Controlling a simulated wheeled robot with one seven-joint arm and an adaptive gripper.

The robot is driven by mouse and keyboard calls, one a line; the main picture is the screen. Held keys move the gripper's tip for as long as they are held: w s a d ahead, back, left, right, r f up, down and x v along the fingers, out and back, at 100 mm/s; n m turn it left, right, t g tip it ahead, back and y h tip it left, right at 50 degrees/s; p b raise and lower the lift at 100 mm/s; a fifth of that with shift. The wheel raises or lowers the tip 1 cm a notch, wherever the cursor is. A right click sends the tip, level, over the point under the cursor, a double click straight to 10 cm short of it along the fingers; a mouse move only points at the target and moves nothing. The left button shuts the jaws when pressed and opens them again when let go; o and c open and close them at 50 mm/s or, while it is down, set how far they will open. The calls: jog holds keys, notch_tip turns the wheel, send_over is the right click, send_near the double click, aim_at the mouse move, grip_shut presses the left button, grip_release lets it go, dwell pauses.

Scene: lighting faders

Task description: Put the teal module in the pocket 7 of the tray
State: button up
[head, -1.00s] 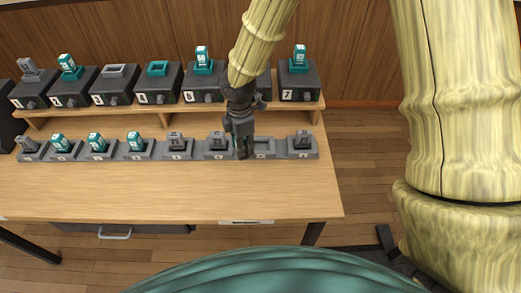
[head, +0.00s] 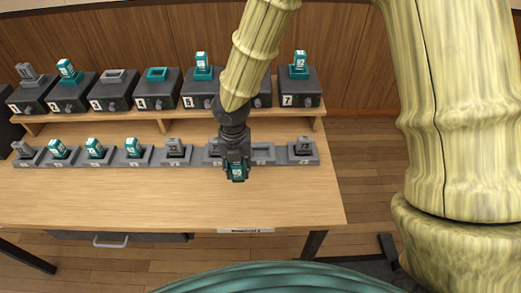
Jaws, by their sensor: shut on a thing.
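My gripper (head: 237,164) is shut on a teal module (head: 237,172) with a pale label. It holds the module in front of the tray, over the table side of pockets 6 and 7. The grey tray (head: 262,161) runs along the table in a row of pockets. Pocket 7 (head: 262,150), second from the right end, looks empty, and its left side is close behind my gripper. Pocket 6 to its left is partly hidden by the gripper and seems to hold a grey module. The tray's small labels are too small to read.
Grey module (head: 303,146) stands in the right end pocket. Several teal and grey modules fill the pockets to the left. A raised shelf (head: 150,118) behind carries numbered dark boxes, one partly hidden by my arm. The table front (head: 120,195) is clear.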

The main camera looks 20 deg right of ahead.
jog(key=w+d+p, duration=0.1)
jog(key=w+d, duration=0.2)
jog(key=w+d+f+p, duration=0.1)
jog(key=w+d, duration=0.2)
jog(key=w+d+p, duration=0.1)
jog(key=w+d, duration=0.2)
jog(key=w, duration=0.1)
jog(key=shift+d+f, duration=0.15)
jog(key=shift+d, duration=0.15)
jog(key=shift+w+d+f+p, duration=0.2)
jog(key=shift+f+p, duration=0.2)
jog(key=shift+f, duration=0.35)
jog(key=shift+w+d+f+p, duration=0.2)
jog(key=shift+f+p, duration=0.15)
jog(key=shift+f, duration=0.75)
jog(key=shift+f, duration=0.15)
jog(key=o, duration=1)
notch_tip(320, 180, up, 12)
jog(key=shift+r+b, duration=0.15)
jog(key=shift+b, duration=0.65)
